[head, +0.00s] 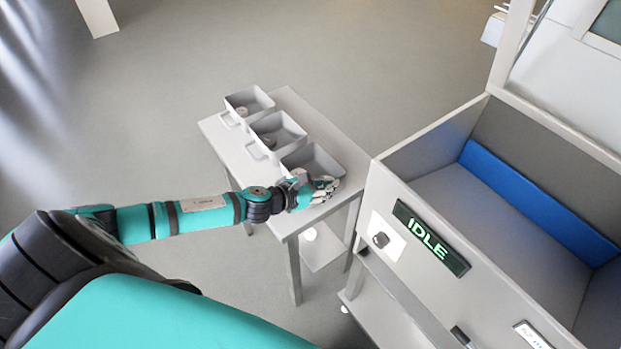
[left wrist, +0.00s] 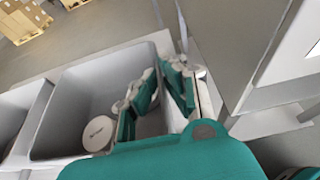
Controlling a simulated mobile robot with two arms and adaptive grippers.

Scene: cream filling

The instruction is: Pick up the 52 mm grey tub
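A round, pale grey tub (left wrist: 98,133) with small dark print on its top lies in the bottom left corner of a grey bin (left wrist: 72,88) in the left wrist view. I cannot tell its size from the print. My left gripper (left wrist: 162,90) is open, its teal, pale-tipped fingers apart at the bin's right side, to the right of the tub and not touching it. In the head view the left gripper (head: 325,188) is at the front edge of the nearest bin (head: 318,157). My right gripper is not in view.
Two more grey bins, the middle one (head: 290,127) and the far one (head: 258,96), stand in a row on the small table (head: 345,145), with small round things inside. A machine with an "IDLE" display (head: 430,240) stands close on the right. Open floor lies left.

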